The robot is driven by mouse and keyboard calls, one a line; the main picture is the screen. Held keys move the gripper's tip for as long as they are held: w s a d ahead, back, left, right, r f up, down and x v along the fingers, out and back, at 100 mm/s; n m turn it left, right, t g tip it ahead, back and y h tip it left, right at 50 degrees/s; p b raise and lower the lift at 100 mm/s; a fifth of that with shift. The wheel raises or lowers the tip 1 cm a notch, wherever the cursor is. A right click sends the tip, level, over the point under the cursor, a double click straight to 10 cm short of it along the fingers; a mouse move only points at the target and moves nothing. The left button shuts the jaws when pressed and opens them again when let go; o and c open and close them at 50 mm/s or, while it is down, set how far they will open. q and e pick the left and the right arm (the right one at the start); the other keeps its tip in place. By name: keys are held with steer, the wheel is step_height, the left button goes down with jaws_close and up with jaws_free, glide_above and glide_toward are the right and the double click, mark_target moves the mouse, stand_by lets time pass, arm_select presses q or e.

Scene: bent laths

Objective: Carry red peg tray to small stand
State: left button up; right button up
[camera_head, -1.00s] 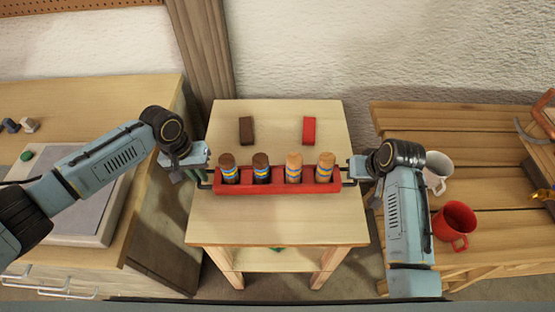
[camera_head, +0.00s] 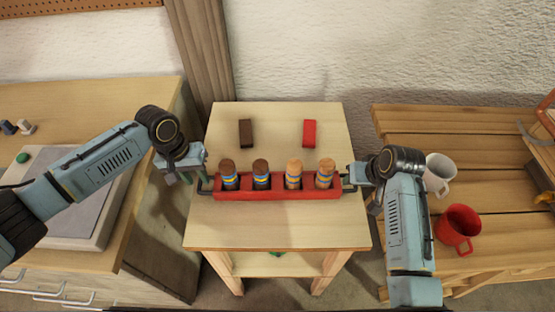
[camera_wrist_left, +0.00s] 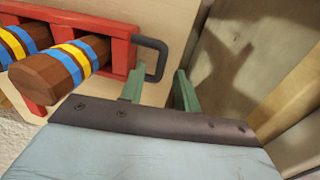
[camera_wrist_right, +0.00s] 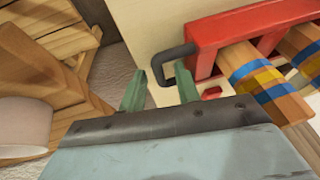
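The red peg tray (camera_head: 278,193) appears to rest on the small wooden stand (camera_head: 280,225), roughly level. It holds several banded pegs, two dark brown ones (camera_head: 229,175) at left and two light brown ones (camera_head: 324,175) at right. A black handle sticks out at each end. My left gripper (camera_head: 190,179) is at the left handle (camera_wrist_left: 152,44); in the left wrist view its green fingers stand apart around the handle. My right gripper (camera_head: 354,183) is at the right handle (camera_wrist_right: 180,52); its fingers are also apart, with the bar between them.
A dark brown block (camera_head: 245,133) and a red block (camera_head: 309,133) lie behind the tray on the stand. A slatted bench (camera_head: 420,120) with a white mug (camera_head: 438,174) and red mug (camera_head: 456,230) is at right. A wooden cabinet (camera_head: 80,95) is at left.

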arm_select(q)
step_height(320, 180, up, 10)
steer(key=a, duration=0.1)
steer(key=shift+a, duration=0.35)
arm_select(e)
steer(key=v, duration=1.2)
